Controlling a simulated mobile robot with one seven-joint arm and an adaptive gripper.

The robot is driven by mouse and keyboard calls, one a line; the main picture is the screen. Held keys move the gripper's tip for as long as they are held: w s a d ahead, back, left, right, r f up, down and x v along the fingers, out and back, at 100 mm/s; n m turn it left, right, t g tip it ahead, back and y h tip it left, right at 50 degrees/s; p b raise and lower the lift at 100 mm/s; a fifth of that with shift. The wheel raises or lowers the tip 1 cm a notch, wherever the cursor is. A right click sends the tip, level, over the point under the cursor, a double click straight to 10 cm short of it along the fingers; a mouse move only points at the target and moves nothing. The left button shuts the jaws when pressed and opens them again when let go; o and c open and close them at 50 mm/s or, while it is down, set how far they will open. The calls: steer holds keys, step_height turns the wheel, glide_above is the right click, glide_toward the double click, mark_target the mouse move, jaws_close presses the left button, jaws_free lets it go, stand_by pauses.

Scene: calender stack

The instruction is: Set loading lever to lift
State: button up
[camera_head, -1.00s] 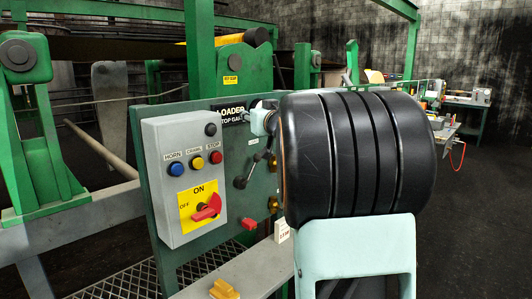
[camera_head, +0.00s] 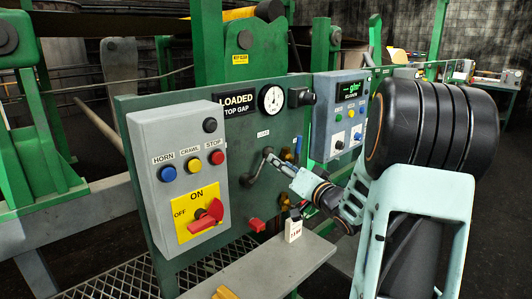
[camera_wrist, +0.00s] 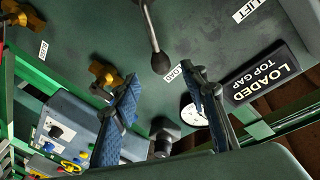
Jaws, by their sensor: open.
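My gripper (camera_head: 276,166) is at the lever's right in the head view. In the wrist view its blue-padded fingers (camera_wrist: 163,85) are apart and empty, with the knob just beyond the gap between them.
A LOADED TOP GAP sign (camera_head: 238,103) and a gauge (camera_head: 271,99) are above the lever. A grey switch box (camera_head: 180,180) stands left of it, and another control box (camera_head: 341,115) is to the right. A grey ledge (camera_head: 270,265) runs below.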

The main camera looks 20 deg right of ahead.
mark_target(267, 154)
steer(key=w, duration=0.6)
steer(key=w+a, duration=0.1)
steer(key=w, duration=0.2)
steer(key=shift+w, duration=0.1)
steer(key=shift+c, duration=0.3)
jaws_close()
